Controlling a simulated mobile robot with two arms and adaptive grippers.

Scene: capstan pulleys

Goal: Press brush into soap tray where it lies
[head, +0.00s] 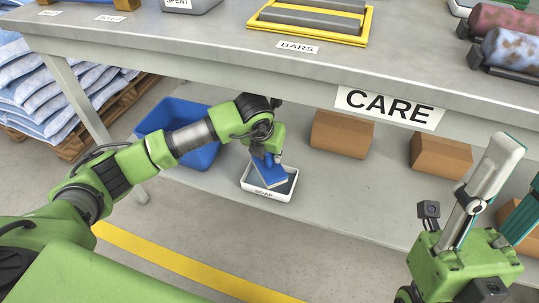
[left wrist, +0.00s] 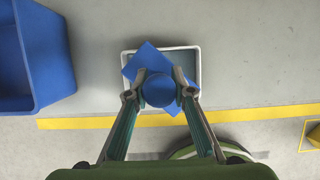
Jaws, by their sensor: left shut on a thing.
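The white soap tray (head: 284,197), labelled SOAP, lies on the grey lower shelf under the table. My left gripper (head: 268,157) points down over it, shut on the blue brush (head: 271,175). In the left wrist view, my left gripper's fingers (left wrist: 160,93) stand either side of the brush's round knob (left wrist: 158,90). The brush's block is turned askew to the tray (left wrist: 198,62), and its corners overlap the tray's rim. I cannot tell whether the brush touches the tray's bottom. My right gripper (head: 507,185) is raised at the right, open and empty.
A blue bin (head: 185,115) stands left of the tray. Brown boxes (head: 341,133) sit behind and right of it. The table edge with the CARE sign (head: 390,107) overhangs the shelf. A yellow floor line (head: 185,262) runs in front.

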